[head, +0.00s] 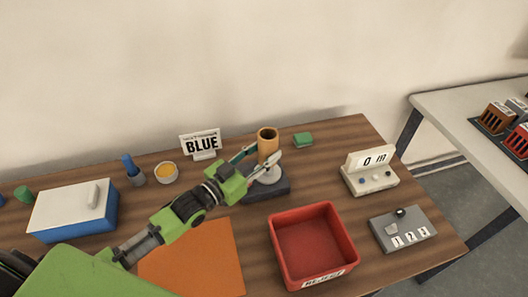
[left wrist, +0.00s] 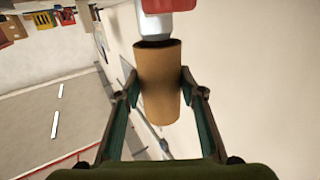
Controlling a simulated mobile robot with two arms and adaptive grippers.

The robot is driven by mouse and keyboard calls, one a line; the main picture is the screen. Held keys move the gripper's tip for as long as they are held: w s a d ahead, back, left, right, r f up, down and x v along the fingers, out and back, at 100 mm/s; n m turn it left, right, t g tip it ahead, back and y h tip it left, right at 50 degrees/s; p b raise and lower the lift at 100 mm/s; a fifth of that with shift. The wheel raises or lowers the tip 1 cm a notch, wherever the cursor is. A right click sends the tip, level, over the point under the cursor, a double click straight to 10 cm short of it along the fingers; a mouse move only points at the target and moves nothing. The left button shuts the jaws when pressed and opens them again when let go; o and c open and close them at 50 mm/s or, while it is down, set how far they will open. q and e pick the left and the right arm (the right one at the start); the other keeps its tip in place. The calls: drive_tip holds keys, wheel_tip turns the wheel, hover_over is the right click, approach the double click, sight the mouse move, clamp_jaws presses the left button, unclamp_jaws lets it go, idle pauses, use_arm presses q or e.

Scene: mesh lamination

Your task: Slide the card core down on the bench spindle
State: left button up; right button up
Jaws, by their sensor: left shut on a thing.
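The bench spindle's dark base (head: 280,189) with a pale round foot is below the core and fingers. My right gripper does not show in either view.
A red bin (head: 312,245) stands in front of the spindle, and an orange mat (head: 195,262) lies left of it. A counter box (head: 369,175) stands at right.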

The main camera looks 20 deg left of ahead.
use_arm(q)
drive_tip(key=o, duration=1.2)
drive_tip(key=v, duration=1.2)
